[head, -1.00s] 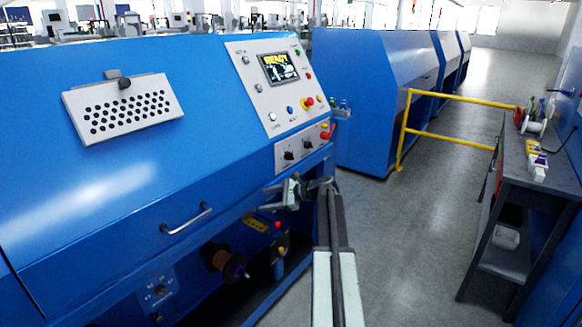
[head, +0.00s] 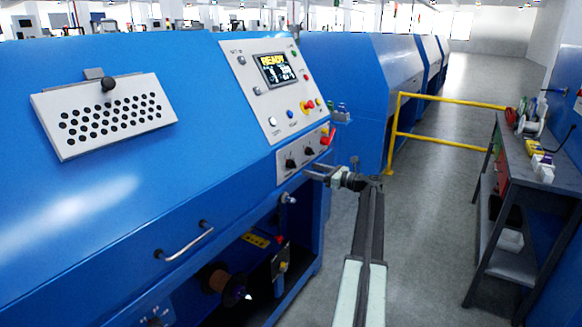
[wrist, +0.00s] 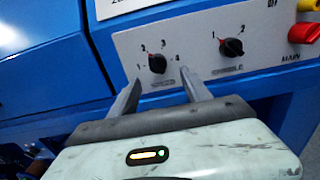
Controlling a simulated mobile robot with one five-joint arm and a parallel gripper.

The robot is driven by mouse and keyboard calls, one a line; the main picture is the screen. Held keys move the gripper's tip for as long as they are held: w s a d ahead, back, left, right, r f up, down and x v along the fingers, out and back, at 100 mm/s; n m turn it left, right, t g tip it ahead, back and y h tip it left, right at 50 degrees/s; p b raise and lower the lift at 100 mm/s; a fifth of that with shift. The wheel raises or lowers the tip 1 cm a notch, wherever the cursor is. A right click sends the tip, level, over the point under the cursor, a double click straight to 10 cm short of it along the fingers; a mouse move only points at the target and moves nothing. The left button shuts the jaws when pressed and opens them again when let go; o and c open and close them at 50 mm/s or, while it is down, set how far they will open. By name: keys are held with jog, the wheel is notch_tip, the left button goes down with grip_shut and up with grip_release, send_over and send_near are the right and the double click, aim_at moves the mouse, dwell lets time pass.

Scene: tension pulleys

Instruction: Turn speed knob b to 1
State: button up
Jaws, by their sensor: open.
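Two black rotary knobs sit side by side on a grey panel (wrist: 196,36) on the blue machine. The left knob (wrist: 157,63) has numbers 1 to 4 around it and a label that looks like SPEED. The right knob (wrist: 233,47) has a blurred label beneath. Neither label clearly shows a b, and I cannot read the pointer settings surely. In the head view the left knob (head: 291,163) and right knob (head: 309,151) are small. My gripper (wrist: 160,76) is open and empty, its fingers spread below and either side of the left knob, apparently short of it. It also shows in the head view (head: 308,172).
A red handle (wrist: 304,33) is right of the knobs. A display and coloured buttons are on the panel above (head: 277,90). A metal handle (head: 184,243) is on the lower front. A yellow rail (head: 450,140) and workbench (head: 540,170) stand right, with open floor between.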

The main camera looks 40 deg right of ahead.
aim_at(295, 166)
jog(key=x, duration=0.8)
jog(key=shift+a, duration=0.15)
grip_shut()
